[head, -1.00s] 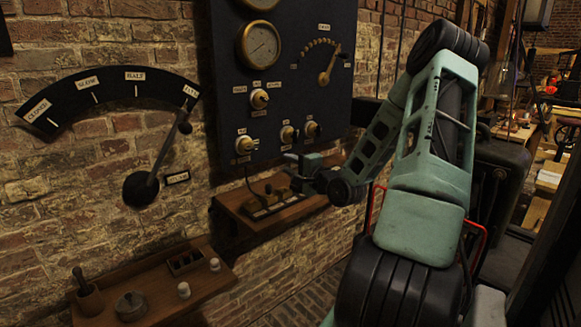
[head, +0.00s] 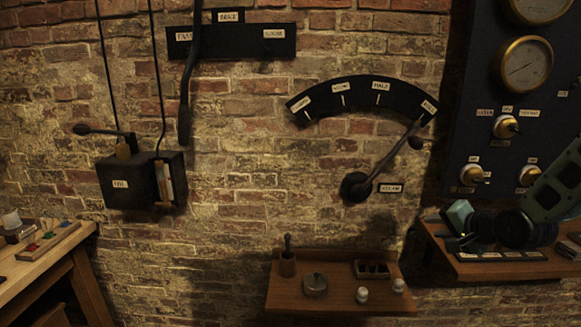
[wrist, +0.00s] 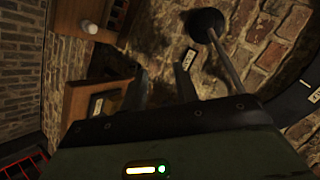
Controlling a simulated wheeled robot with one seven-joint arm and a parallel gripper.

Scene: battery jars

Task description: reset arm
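My arm comes in from the right edge of the head view, and my gripper (head: 452,230) is in front of the right wooden shelf (head: 480,268), below the dark panel. In the wrist view its two dark fingers (wrist: 163,75) stand apart, and I see nothing held between them. The gripper's teal part shows to the left of the black wrist joint.
A lever on a round black hub (head: 356,187) points up right along a labelled arc (head: 360,95). A lower shelf (head: 335,297) carries small parts. A black box (head: 142,182) with a handle hangs left. A wooden bench (head: 45,265) stands far left.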

